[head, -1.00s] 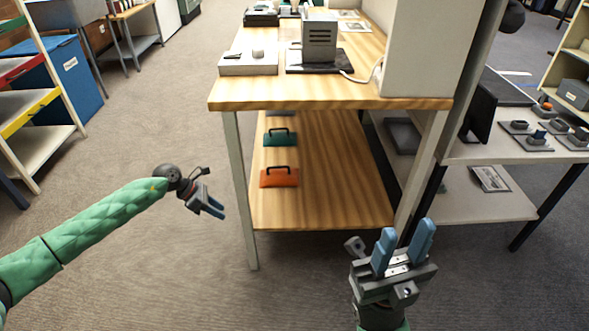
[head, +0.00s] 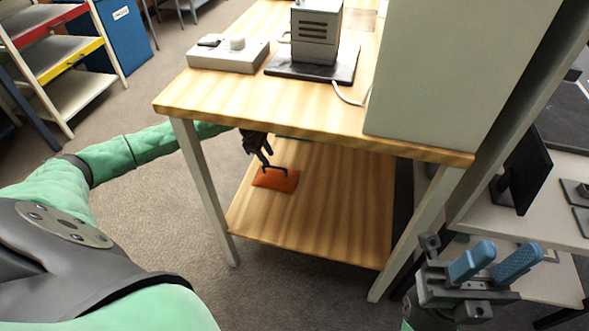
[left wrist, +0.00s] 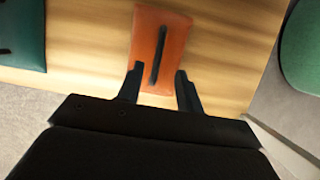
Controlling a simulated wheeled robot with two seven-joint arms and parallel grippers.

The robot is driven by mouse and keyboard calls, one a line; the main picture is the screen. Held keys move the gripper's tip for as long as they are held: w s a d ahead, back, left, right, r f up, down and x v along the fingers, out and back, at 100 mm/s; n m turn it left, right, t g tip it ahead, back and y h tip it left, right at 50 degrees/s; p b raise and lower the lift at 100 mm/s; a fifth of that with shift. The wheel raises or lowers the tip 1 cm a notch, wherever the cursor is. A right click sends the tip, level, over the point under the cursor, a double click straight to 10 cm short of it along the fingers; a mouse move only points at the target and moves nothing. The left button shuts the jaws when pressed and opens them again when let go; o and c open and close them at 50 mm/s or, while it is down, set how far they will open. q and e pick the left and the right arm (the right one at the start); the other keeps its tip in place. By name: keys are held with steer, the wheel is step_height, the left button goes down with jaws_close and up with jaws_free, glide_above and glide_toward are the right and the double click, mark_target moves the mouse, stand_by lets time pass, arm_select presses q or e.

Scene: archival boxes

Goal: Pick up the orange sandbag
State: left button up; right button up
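The orange sandbag (head: 275,180) lies on the lower wooden shelf of the table, with a black strap handle on top. It also shows in the left wrist view (left wrist: 173,40), its dark handle running along its middle. My left gripper (head: 264,160) reaches under the tabletop to the sandbag. In the left wrist view my left gripper (left wrist: 160,85) is open, its two fingers at either side of the sandbag's near end. Whether they touch it I cannot tell. My right gripper (head: 494,262) is open and empty at the lower right, beside the table leg.
The tabletop (head: 230,98) hangs over the lower shelf (head: 330,200), with a leg (head: 205,190) at the left front. A green sandbag (left wrist: 22,35) lies to the left in the wrist view. A monitor (head: 525,170) stands on a desk at the right.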

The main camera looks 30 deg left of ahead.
mark_target(277, 168)
arm_select(q)
steer(key=shift+b+x, duration=0.35)
steer(key=shift+x, duration=1.4)
steer(key=x, duration=0.2)
steer(key=b+x, duration=0.1)
steer(key=x, duration=0.1)
steer(key=shift+w+d, duration=0.25)
jaws_close()
steer(key=shift+r, duration=0.1)
